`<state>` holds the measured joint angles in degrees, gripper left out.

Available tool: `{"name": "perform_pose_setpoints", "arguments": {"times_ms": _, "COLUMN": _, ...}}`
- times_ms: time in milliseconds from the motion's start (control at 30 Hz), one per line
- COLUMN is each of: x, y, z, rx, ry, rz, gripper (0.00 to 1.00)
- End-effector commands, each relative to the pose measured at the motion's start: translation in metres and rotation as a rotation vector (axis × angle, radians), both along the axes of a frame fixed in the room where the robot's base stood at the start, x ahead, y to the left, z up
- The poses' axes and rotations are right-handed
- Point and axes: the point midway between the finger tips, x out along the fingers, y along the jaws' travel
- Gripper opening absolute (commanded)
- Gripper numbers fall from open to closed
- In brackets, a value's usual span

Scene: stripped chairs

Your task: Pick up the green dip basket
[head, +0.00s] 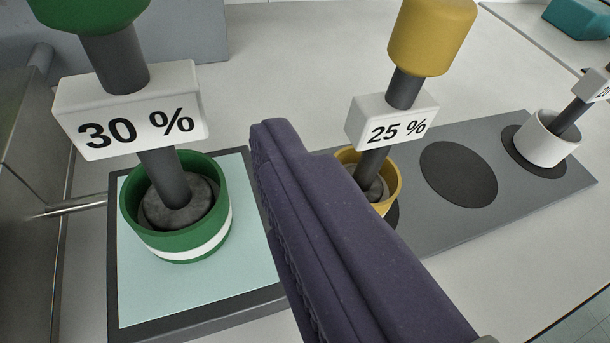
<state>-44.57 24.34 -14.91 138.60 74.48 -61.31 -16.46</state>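The green dip basket (178,237) is a round green cup with a white band. A dark stem rises from it through a white "30 %" tag (131,110) to a green handle (88,12), cut off by the top edge. It stands on a pale blue pad with a dark frame (150,300) at the left. My gripper (278,140) is dark purple and reaches up from the bottom right. Its tip is to the right of the green basket, apart from it in the picture. The view does not show whether its fingers are apart.
A yellow basket (392,180) with a "25 %" tag stands on a grey plate (440,230), partly behind my gripper. A white basket (545,145) stands farther right, beyond an empty dark round spot (459,174). A metal box (30,200) borders the left.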

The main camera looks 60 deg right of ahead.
Motion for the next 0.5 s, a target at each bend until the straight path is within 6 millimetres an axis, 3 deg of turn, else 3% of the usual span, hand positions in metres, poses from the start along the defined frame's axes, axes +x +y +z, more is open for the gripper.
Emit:
{"name": "perform_pose_setpoints", "arguments": {"times_ms": 167, "x": 0.006, "y": -0.003, "z": -0.004, "rx": 0.003, "ry": -0.001, "rz": 0.0, "gripper": 0.87}}
{"name": "perform_pose_setpoints", "arguments": {"times_ms": 500, "x": 0.043, "y": -0.036, "z": -0.017, "rx": 0.006, "ry": -0.005, "rz": -0.001, "gripper": 0.87}}
